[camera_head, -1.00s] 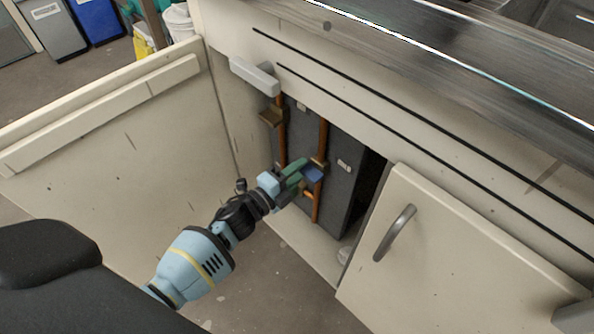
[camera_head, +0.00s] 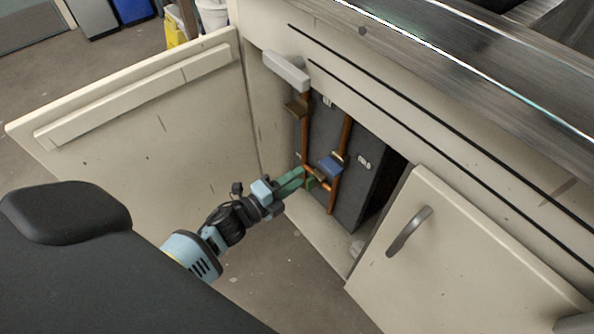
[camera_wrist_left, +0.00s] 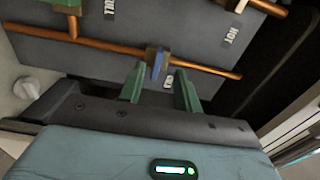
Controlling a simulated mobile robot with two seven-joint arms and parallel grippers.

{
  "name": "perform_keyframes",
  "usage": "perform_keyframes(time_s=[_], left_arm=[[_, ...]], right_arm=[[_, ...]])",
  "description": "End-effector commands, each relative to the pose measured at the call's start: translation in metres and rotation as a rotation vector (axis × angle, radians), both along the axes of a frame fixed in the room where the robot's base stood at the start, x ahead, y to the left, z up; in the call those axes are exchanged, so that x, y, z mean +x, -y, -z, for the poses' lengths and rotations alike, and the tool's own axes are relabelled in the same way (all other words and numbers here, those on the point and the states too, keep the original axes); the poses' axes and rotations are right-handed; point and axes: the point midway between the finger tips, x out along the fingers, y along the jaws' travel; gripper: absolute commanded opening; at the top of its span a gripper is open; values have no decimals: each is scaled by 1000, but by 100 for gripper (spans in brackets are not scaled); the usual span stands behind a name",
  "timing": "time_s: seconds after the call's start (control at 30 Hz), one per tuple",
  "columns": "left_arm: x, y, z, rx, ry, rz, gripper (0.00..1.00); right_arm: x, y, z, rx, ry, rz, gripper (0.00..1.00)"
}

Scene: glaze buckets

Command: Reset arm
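My left gripper (camera_head: 308,179) reaches into the open cabinet under the counter. Its two green fingers are spread apart and it looks empty. In the left wrist view the fingers (camera_wrist_left: 160,70) stand on either side of a blue valve handle (camera_wrist_left: 157,66), which shows beyond them on a copper pipe (camera_wrist_left: 205,68). In the head view the blue valve handle (camera_head: 330,166) is just above and right of the fingertips, on the right copper pipe (camera_head: 345,135). Whether any finger touches the pipework is unclear. My right gripper is not in view.
An open cabinet door (camera_head: 150,130) stands on the left. A grey panel (camera_head: 362,190) backs the pipes. The steel counter (camera_head: 460,75) overhangs above. Open floor (camera_head: 285,265) lies below the arm.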

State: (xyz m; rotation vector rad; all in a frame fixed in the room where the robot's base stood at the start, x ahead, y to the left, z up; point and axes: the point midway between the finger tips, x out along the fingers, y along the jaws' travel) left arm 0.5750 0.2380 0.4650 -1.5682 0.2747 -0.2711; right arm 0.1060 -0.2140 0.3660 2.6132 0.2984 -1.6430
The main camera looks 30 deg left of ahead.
Motion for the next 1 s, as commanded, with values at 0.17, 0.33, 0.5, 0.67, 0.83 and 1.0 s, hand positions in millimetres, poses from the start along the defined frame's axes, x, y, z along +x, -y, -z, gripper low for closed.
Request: perform_keyframes(time_s=[0.17, 0.33, 0.5, 0.67, 0.83, 1.0], left_arm=[[0, 0, 0, 0, 0, 0, 34], [0, 0, 0, -1, 0, 0, 34], [-20, -1, 14, -57, -60, -28, 34], [-82, -4, 51, -241, -246, -130, 34], [-170, -7, 88, -484, -496, -288, 34], [-265, -5, 111, -717, -749, -472, 34]], right_arm=[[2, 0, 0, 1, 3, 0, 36], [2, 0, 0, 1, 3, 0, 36], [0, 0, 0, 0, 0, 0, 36], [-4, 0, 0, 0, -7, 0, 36], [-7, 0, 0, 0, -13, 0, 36], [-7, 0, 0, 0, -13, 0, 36]])
